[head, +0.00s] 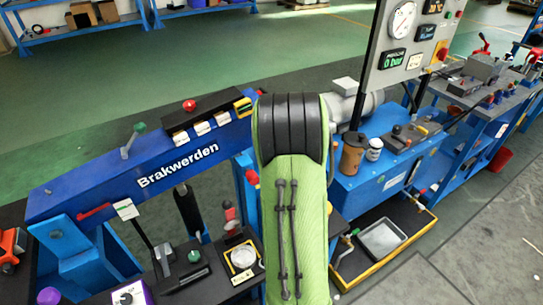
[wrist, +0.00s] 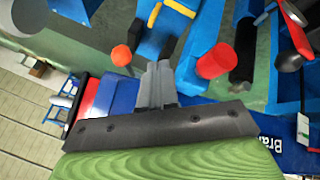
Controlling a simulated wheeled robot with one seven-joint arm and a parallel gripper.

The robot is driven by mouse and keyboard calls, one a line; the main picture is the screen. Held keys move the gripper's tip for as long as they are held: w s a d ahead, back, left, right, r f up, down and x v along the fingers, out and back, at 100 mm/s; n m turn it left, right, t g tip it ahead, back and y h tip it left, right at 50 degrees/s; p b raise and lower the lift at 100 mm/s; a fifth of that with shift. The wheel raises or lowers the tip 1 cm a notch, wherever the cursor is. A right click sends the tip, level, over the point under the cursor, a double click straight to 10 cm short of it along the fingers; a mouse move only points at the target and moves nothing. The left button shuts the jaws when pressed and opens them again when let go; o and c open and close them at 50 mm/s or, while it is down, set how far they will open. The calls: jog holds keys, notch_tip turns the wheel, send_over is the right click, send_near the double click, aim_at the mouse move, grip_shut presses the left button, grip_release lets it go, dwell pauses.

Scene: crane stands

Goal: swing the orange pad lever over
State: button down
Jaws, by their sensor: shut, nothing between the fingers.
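An orange round pad (wrist: 121,55) shows in the wrist view, just left of my gripper's fingertips; I take it for the pad of the orange lever. A dark bar runs near it, but how they join is unclear. My gripper (wrist: 160,68) is shut and empty, its grey fingers close together. The fingers look close to the pad with a small gap in the picture; I cannot tell if they touch. In the head view my green arm hides the gripper, and I cannot make out the pad.
A red cylinder (wrist: 213,62) stands right of the fingers in the wrist view. The blue Brakwerden beam (head: 85,190) carries a green-knobbed lever (head: 133,139) and a red button (head: 189,105). A gauge panel (head: 402,45) and brown jar (head: 353,153) are right of my arm.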

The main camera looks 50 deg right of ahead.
jog(key=w+d+f, duration=0.2)
jog(key=w+d, duration=0.1)
jog(key=d, duration=0.1)
jog(key=shift+w+d+f, duration=0.15)
jog(key=shift+d+f, duration=0.2)
jog(key=shift+s+d+r+n+y+p, duration=0.15)
jog(key=shift+d+n+y, duration=0.2)
jog(key=shift+d+n, duration=0.25)
jog(key=shift+s+d+r+n+y+p, duration=0.15)
jog(key=shift+d+n+y, duration=0.2)
jog(key=shift+d+n, duration=0.25)
jog(key=shift+w+f, duration=0.1)
jog(key=shift+f, duration=0.05)
